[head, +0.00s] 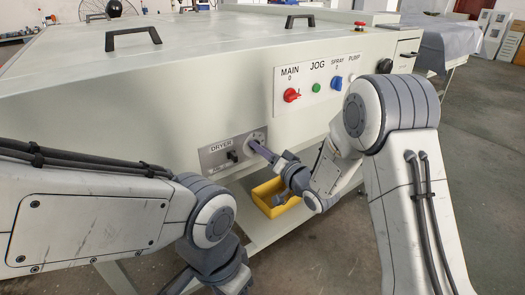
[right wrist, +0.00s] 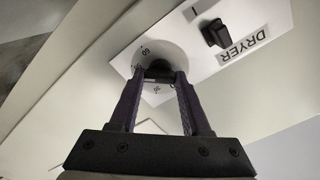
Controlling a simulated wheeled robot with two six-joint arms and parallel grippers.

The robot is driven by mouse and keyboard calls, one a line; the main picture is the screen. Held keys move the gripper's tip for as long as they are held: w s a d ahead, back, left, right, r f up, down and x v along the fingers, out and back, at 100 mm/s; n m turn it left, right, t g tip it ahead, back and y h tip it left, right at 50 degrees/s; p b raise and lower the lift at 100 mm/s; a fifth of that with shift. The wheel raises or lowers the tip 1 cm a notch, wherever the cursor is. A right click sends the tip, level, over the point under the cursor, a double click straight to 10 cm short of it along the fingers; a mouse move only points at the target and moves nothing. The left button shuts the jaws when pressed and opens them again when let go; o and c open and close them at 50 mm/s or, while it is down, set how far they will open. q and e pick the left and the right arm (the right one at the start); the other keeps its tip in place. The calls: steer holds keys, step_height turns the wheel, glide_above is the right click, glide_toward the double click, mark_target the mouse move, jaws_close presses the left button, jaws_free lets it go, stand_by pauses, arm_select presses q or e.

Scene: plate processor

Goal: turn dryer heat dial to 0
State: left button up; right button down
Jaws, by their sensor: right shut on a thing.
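The dryer heat dial (right wrist: 158,70) is a small black knob on a round pale scale plate. It sits between the fingertips of my right gripper (right wrist: 158,77), which is shut on it. Scale numbers show beside the fingers; where the dial's pointer stands cannot be told. In the head view, my right gripper (head: 258,147) reaches the dial plate (head: 257,136) from the right. The grey dryer panel (head: 216,148) carries a black switch (head: 232,156), which also shows in the right wrist view (right wrist: 214,33). My left arm ends at the bottom edge, its gripper out of frame.
Above right is a white panel (head: 310,86) with a red main switch (head: 291,95), a green jog button (head: 317,88) and a blue spray switch (head: 336,82). A yellow bin (head: 265,190) stands below the dial on a shelf. Open floor lies in front.

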steer(key=n+b, duration=2.1)
steer(key=n, duration=0.5)
steer(key=shift+f, duration=0.2)
stand_by(0.4)
steer(key=shift+c, duration=1.8)
jaws_free()
steer(key=shift+s+r, duration=0.1)
